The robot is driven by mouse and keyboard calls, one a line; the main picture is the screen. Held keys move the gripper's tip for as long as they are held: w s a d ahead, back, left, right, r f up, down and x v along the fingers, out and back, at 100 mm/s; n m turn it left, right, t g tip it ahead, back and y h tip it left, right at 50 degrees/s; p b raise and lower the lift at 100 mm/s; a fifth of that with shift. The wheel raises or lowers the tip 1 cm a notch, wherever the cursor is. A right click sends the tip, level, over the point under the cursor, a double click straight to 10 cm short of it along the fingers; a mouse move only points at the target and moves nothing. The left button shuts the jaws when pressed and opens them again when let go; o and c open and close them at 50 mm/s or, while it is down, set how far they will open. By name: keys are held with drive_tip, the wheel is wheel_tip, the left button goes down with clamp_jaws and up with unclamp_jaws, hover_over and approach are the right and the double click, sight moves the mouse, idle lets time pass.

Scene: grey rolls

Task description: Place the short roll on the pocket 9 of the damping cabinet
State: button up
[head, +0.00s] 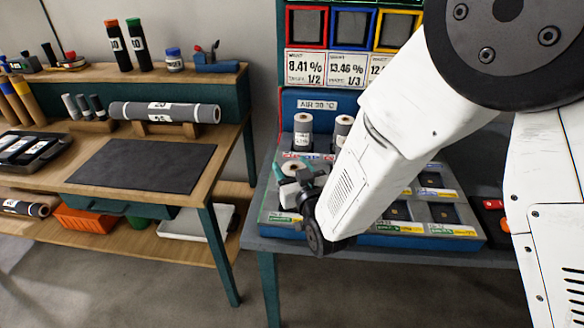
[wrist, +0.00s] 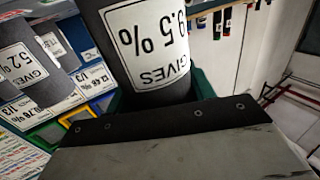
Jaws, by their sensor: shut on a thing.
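My gripper (head: 302,188) is shut on a short grey roll (head: 296,168), over the left front part of the damping cabinet (head: 375,241). In the wrist view the held roll (wrist: 150,45) shows a white label reading "GIVES" and a number ending in 9.5 %, upside down. Two other grey rolls (head: 303,125) (head: 343,128) stand upright in the back row of the cabinet. Empty square pockets (head: 441,213) show on the right of it. My arm hides the middle of the cabinet. Pocket 9 cannot be made out, as the pocket labels are too small to read.
A display board (head: 333,68) with percentages stands behind the cabinet. To the left is a wooden bench with a black mat (head: 140,165), a long grey roll (head: 165,112) on a stand and a dark tray (head: 35,150). A floor gap separates bench and cabinet table.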

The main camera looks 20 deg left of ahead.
drive_tip(key=shift+f, duration=0.15)
drive_tip(key=o, duration=1.1)
drive_tip(key=shift+c, duration=0.2)
drive_tip(key=v, duration=1.2)
